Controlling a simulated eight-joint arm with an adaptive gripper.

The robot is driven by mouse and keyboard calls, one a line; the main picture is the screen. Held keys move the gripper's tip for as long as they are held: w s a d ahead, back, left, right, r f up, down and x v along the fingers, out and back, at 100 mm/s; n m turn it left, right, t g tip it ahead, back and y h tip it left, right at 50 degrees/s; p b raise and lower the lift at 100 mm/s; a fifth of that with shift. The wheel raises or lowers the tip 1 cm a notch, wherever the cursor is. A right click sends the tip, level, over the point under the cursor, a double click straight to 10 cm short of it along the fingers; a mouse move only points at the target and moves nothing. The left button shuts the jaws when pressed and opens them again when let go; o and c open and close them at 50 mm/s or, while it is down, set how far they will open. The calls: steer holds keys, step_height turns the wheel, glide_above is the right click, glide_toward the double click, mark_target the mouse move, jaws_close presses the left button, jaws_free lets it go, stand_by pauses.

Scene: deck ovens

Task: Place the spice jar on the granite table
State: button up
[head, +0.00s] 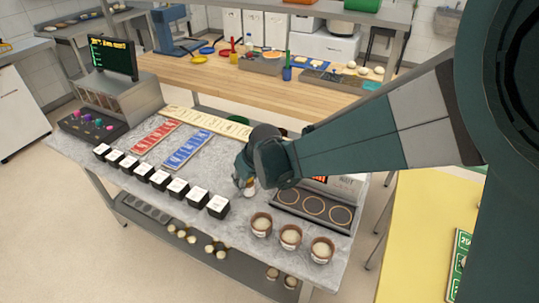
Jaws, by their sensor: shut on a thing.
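My gripper (244,183) is over the middle of the grey granite table (222,240), pointing down. It is shut on a small spice jar (249,191), mostly hidden by the fingers and the wrist. Only a pale lower part of the jar shows. I cannot tell whether the jar touches the tabletop or hangs just above it.
A row of several black boxes with white tops (178,189) stands left of my gripper. Three brown pots (290,237) and a black tray with rings (312,210) are to the right. Red (157,138) and blue (187,151) strips lie behind. Bare granite lies in front.

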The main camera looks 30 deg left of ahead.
steer(key=o, duration=0.9)
steer(key=shift+p+v, duration=1.55)
steer(key=shift+v, duration=4.6)
steer(key=shift+w, duration=0.1)
steer(key=w+d+r+m+t+h, duration=0.1)
steer(key=d+r+m, duration=0.3)
steer(key=d, duration=1.1)
steer(key=w+d+r+m+t, duration=0.15)
steer(key=d+r, duration=0.35)
steer(key=d, duration=1)
steer(key=s+d+m+t+h, duration=0.1)
steer(key=s+d, duration=0.3)
steer(key=d, duration=0.5)
steer(key=s+d+m+h, duration=0.1)
steer(key=s+d+m, duration=0.2)
steer(key=d, duration=0.5)
steer(key=s+d+m+t+h, duration=0.1)
steer(key=s+d+m, duration=0.2)
steer(key=d, duration=0.6)
steer(key=shift+s+d+r+t, duration=0.1)
steer(key=shift+s+d+t, duration=0.1)
steer(key=shift+s, duration=0.4)
steer(key=shift+s+d+r+t, duration=0.1)
steer(key=shift+s+d+t, duration=0.05)
steer(key=shift+s, duration=0.4)
